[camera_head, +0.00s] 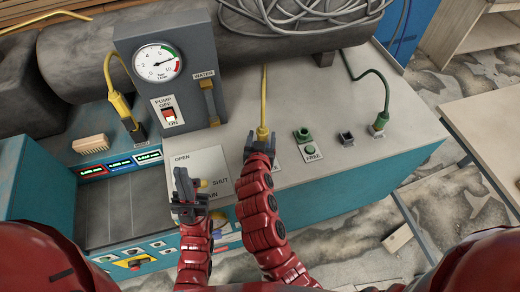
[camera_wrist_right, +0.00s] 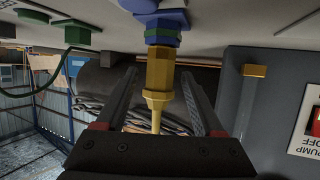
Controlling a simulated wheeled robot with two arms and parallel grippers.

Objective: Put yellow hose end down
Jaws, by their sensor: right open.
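The yellow hose end (camera_head: 262,131) stands on the grey console top, its hose running back toward the big pipe. My right gripper (camera_head: 259,150) is right at it and hides its lower part. In the right wrist view, which is upside down, the yellow hose end (camera_wrist_right: 159,75) lies between the spread fingers of my right gripper (camera_wrist_right: 160,100), with gaps on both sides. Its far end meets a green and blue fitting (camera_wrist_right: 163,30). My left gripper (camera_head: 188,193) is over the OPEN/SHUT plate (camera_head: 200,172), beside a small yellow piece; its opening is unclear.
The pump box (camera_head: 165,75) with gauge and switch stands left of my right gripper. A green socket marked FREE (camera_head: 309,151), a dark square socket (camera_head: 346,138) and a plugged green hose (camera_head: 380,124) are to the right. Another yellow hose (camera_head: 121,102) is plugged at left.

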